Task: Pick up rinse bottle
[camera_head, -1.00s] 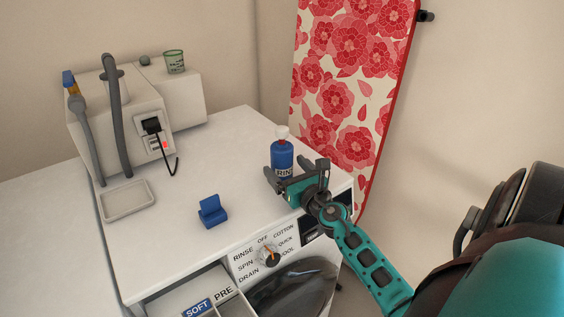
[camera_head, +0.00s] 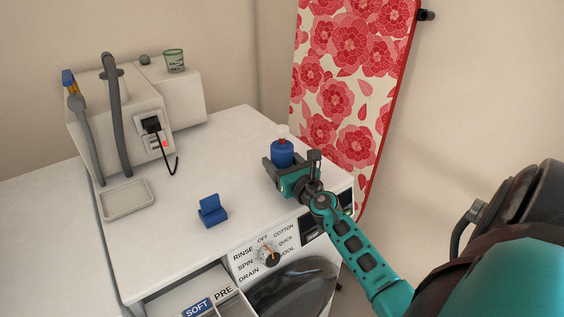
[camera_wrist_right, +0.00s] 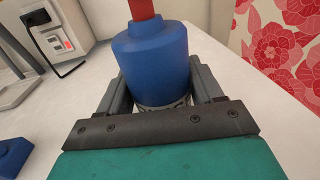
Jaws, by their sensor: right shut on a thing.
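My right gripper (camera_head: 290,169) is shut on the bottle's body, one finger on each side. In the right wrist view the bottle (camera_wrist_right: 155,60) sits between the two fingers of the gripper (camera_wrist_right: 160,88), with a red neck at the top edge. The gripper hides most of the bottle's label and lower part. My left gripper is in neither view.
A blue clip-like block (camera_head: 212,211) and a shallow tray (camera_head: 127,199) lie on the machine top (camera_head: 200,170). A white box with hoses (camera_head: 130,125) and a green cup (camera_head: 174,61) stand at the back left. A floral ironing board (camera_head: 345,90) leans behind the bottle.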

